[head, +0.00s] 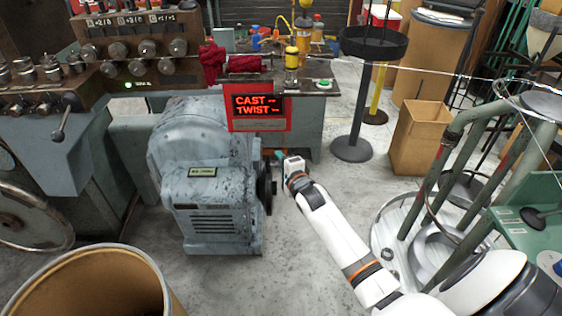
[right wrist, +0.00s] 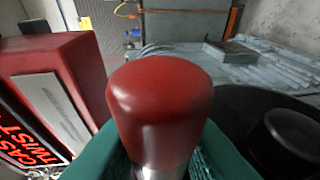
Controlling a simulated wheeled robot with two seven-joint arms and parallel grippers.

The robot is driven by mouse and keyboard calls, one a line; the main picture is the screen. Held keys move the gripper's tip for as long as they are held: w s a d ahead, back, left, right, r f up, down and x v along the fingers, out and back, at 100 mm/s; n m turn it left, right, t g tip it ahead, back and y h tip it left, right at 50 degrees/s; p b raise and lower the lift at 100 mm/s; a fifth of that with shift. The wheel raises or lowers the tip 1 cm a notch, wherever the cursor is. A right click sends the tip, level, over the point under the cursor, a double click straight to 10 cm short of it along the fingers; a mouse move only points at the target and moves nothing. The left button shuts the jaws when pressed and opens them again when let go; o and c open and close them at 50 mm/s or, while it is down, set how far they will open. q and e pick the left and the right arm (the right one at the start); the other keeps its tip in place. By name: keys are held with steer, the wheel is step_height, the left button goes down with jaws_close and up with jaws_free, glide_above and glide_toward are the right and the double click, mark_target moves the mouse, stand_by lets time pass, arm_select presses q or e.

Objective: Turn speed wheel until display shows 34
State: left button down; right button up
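The speed wheel (head: 266,188) is a dark wheel on the right side of the grey machine housing (head: 205,190), seen nearly edge-on in the head view. Its dark rim and hub (right wrist: 290,140) fill the right of the right wrist view. A red rounded handle (right wrist: 160,95) on a metal stem stands between the teal fingers of my right gripper (head: 279,157). The fingers lie close against both sides of the handle, which partly hides them. The red display box (head: 258,108) reads CAST and TWIST; its small figures are unreadable. My left gripper is out of view.
A bench (head: 310,88) with red cloths stands behind the machine. A black round stand (head: 352,148) and a cardboard box (head: 418,138) are on the floor at the back right. A brown drum (head: 95,262) stands front left. Green-legged equipment (head: 455,150) flanks my right arm.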

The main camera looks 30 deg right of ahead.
jaws_close()
steer(key=w+g+p, duration=0.1)
steer(key=p, duration=0.1)
steer(key=d+g+p, duration=0.1)
steer(key=p, duration=0.1)
steer(key=w+f+m+g+y+p, duration=0.1)
steer(key=p, duration=0.1)
steer(key=shift+w+d+p, duration=0.3)
steer(key=shift+w+p, duration=0.05)
steer(key=o, duration=0.6)
jaws_free()
